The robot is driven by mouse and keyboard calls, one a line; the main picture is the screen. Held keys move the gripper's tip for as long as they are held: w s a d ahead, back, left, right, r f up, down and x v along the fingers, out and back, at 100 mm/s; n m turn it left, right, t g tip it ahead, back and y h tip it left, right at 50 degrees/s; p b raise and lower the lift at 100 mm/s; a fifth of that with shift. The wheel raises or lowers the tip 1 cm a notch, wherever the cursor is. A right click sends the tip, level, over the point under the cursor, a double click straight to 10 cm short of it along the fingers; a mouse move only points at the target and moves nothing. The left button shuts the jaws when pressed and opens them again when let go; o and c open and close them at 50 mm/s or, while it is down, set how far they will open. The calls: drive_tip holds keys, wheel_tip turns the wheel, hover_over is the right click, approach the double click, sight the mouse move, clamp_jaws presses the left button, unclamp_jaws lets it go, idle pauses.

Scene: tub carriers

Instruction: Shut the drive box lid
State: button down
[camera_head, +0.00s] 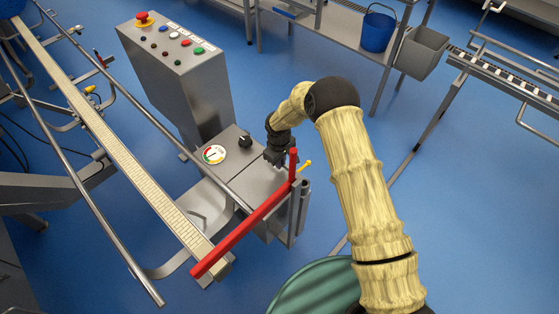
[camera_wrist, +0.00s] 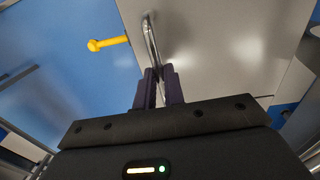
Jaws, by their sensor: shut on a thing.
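The drive box (camera_head: 225,168) is a grey metal box beside the conveyor, with a round gauge and a black knob on top. Its grey lid (camera_head: 255,182) appears to lie nearly level with the box top; I cannot tell whether a gap is left. My gripper (camera_head: 275,157) is at the lid's far right edge, partly hidden by my own wrist. In the wrist view my gripper (camera_wrist: 160,80) has its dark fingers closed around a thin metal handle (camera_wrist: 150,40) at the edge of the grey lid panel (camera_wrist: 215,40).
A red bar (camera_head: 240,230) crosses in front of the lid, and a yellow-knobbed lever (camera_head: 304,165) sticks out close to my gripper. A control cabinet (camera_head: 180,85) stands behind, with the conveyor (camera_head: 110,140) to the left.

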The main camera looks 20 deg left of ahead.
drive_tip(key=c, duration=1.5)
unclamp_jaws()
drive_tip(key=shift+w+d+f, duration=0.2)
drive_tip(key=shift+w+d, duration=0.15)
drive_tip(key=shift+w, duration=0.25)
drive_tip(key=shift+s, duration=0.2)
drive_tip(key=shift+a, duration=0.15)
drive_tip(key=shift+r, duration=0.1)
wheel_tip(320, 180, up, 17)
drive_tip(key=s, duration=0.1)
drive_tip(key=shift+a, duration=0.2)
drive_tip(key=shift+r, duration=0.1)
